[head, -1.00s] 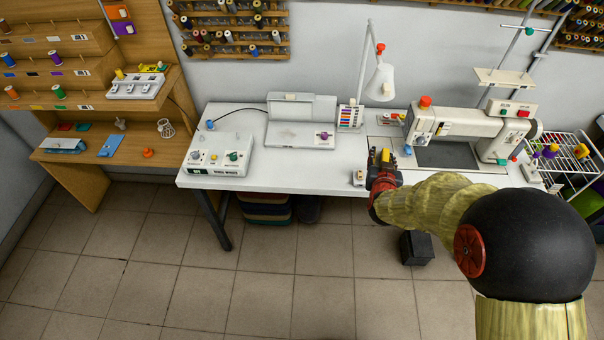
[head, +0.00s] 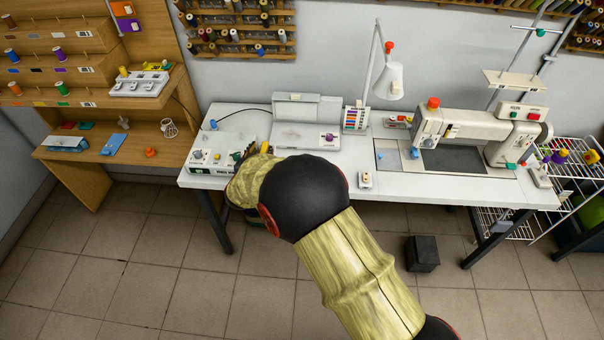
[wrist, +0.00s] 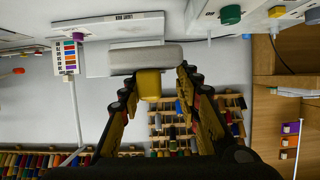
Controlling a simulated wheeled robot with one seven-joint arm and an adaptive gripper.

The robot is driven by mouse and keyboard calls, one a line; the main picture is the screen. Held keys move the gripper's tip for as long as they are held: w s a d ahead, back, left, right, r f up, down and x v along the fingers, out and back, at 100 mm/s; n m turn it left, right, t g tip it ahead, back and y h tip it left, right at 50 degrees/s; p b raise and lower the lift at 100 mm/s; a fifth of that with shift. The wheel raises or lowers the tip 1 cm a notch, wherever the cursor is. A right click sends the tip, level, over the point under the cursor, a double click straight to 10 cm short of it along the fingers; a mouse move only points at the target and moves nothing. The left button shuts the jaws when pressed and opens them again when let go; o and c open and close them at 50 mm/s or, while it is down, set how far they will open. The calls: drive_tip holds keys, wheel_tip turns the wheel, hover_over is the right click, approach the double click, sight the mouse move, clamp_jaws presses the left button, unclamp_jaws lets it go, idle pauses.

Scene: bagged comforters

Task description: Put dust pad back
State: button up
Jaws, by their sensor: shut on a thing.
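My gripper (wrist: 154,84) is shut on the yellow handle (wrist: 149,84) of what looks like the dust pad, with one finger on each side. The pad itself is a light grey rounded block (wrist: 146,58) beyond the fingertips in the wrist view. It is held off any surface, as far as I can see. In the head view my own arm hides most of the gripper and the pad, near the left part of the white table (head: 420,188).
A control box (head: 212,155) with knobs stands at the table's left end. A flat grey machine (head: 305,132) is beside it. A wooden bench (head: 170,148) is at left.

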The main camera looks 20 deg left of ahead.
drive_tip(key=w+d+f+b, duration=0.1)
drive_tip(key=w+d+f, duration=0.1)
drive_tip(key=d+f, duration=0.1)
drive_tip(key=w+d+f+b, duration=0.2)
drive_tip(key=w+d+f, duration=0.1)
drive_tip(key=d, duration=0.1)
drive_tip(key=w+d+f+b, duration=0.2)
drive_tip(key=d+f, duration=0.1)
drive_tip(key=shift+w+d+f, duration=0.1)
drive_tip(key=shift+w+d, duration=0.1)
drive_tip(key=shift+w, duration=0.1)
drive_tip(key=shift+w+d+f, duration=0.1)
drive_tip(key=shift+d+f, duration=0.1)
drive_tip(key=shift+f, duration=0.1)
drive_tip(key=shift+w+d+f+b, duration=0.1)
drive_tip(key=shift+f+b, duration=0.9)
drive_tip(key=shift+f, duration=0.6)
drive_tip(key=shift+f, duration=0.1)
drive_tip(key=shift+f, duration=0.15)
drive_tip(key=o, duration=1.2)
drive_tip(key=shift+c, duration=0.2)
drive_tip(key=shift+o, duration=0.5)
